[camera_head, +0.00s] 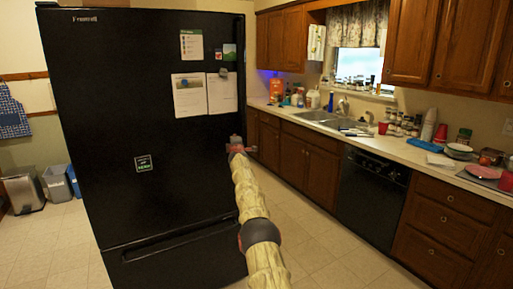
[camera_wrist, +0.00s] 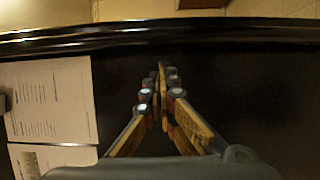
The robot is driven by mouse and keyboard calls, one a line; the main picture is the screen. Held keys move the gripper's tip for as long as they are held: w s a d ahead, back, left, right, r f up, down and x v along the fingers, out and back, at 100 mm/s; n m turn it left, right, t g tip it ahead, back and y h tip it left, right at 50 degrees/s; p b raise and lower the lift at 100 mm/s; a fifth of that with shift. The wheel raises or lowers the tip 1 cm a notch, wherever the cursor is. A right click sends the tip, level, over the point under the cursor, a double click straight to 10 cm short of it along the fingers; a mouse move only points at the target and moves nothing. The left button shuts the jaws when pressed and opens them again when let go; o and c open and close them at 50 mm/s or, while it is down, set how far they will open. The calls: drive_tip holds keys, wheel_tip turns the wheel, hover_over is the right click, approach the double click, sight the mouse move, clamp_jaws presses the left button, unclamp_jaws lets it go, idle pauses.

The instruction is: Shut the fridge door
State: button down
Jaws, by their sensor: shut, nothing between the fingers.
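The black fridge door (camera_head: 100,120) fills the left half of the head view, with papers and magnets on its front. I cannot tell from this angle whether it is fully shut or a little ajar. Its glossy edge crosses the top of the wrist view (camera_wrist: 230,36). My gripper (camera_head: 239,146) is at the door's right side, about mid-height. In the wrist view my gripper (camera_wrist: 162,75) has its fingertips together, with nothing between them, in front of the dark door surface. Contact with the door is unclear.
A freezer drawer (camera_head: 185,262) sits below the door. A counter with a sink (camera_head: 325,115), bottles and dishes runs along the right, above wooden cabinets and a black dishwasher (camera_head: 370,195). Bins (camera_head: 22,190) stand at the left. Floor (camera_head: 310,245) is clear between fridge and counter.

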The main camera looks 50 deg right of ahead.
drive_tip(key=s+d+f+b, duration=0.1)
drive_tip(key=s+d+b, duration=0.1)
drive_tip(key=s+d, duration=0.3)
drive_tip(key=s, duration=0.4)
drive_tip(key=shift+s+f, duration=0.25)
drive_tip(key=shift+s, duration=0.05)
drive_tip(key=shift+d, duration=0.1)
